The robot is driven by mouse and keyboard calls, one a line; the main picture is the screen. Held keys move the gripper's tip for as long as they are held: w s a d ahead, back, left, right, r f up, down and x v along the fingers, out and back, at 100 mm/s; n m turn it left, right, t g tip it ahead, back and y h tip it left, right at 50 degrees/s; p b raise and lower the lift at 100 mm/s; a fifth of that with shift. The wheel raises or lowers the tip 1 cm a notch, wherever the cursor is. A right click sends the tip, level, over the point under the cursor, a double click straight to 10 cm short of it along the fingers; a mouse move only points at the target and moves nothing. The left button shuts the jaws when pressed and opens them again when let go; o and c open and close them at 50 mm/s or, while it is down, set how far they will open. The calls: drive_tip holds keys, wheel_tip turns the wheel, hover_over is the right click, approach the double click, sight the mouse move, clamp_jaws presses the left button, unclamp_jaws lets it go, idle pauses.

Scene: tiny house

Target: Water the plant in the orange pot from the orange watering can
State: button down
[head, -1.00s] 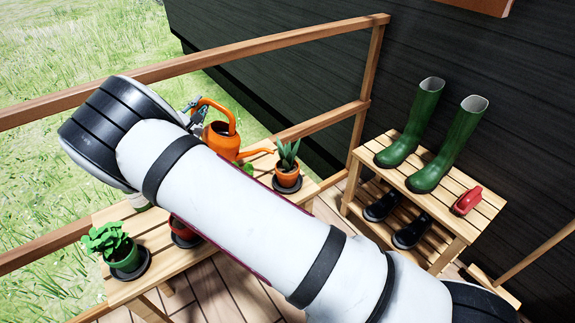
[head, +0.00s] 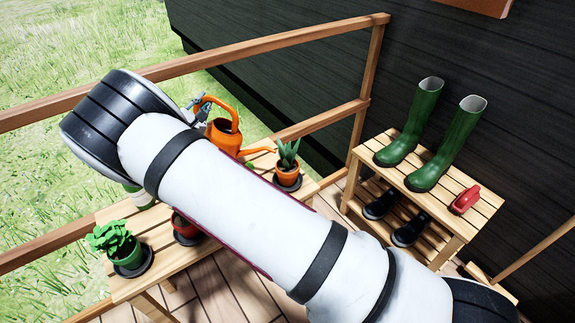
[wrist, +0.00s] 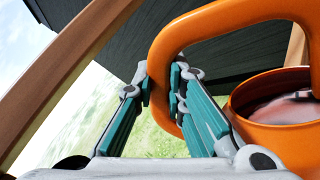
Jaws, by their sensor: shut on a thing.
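The orange watering can (head: 224,136) is at the far side of the wooden plant bench, its spout pointing right toward the orange pot. My gripper (head: 197,104) is shut on the can's handle; in the wrist view my gripper (wrist: 160,88) has its teal fingers on either side of the orange handle (wrist: 188,40). The can's open top (wrist: 285,105) shows liquid inside. The orange pot (head: 287,177) with a spiky green plant stands on a dark saucer on the bench. The spout tip is just left of this plant. My arm hides the can's lower part.
The bench (head: 160,262) also holds a green pot (head: 128,255) with a leafy plant and a red pot (head: 184,228). A wooden railing (head: 270,57) runs behind. A shoe rack (head: 440,215) with green boots (head: 455,140) stands at right by the dark wall.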

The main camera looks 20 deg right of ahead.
drive_tip(key=shift+s+d+r+p, duration=0.2)
drive_tip(key=shift+r+p, duration=0.2)
drive_tip(key=shift+r, duration=0.3)
idle(0.3)
drive_tip(key=w+a+f+n+b, duration=0.4)
drive_tip(key=a+f+b, duration=0.1)
drive_tip(key=f+b, duration=0.1)
drive_tip(key=shift+w+a+f+g+y+b, duration=0.15)
drive_tip(key=shift+w+a+g+y+b, duration=0.2)
drive_tip(key=shift+b, duration=0.2)
idle(0.7)
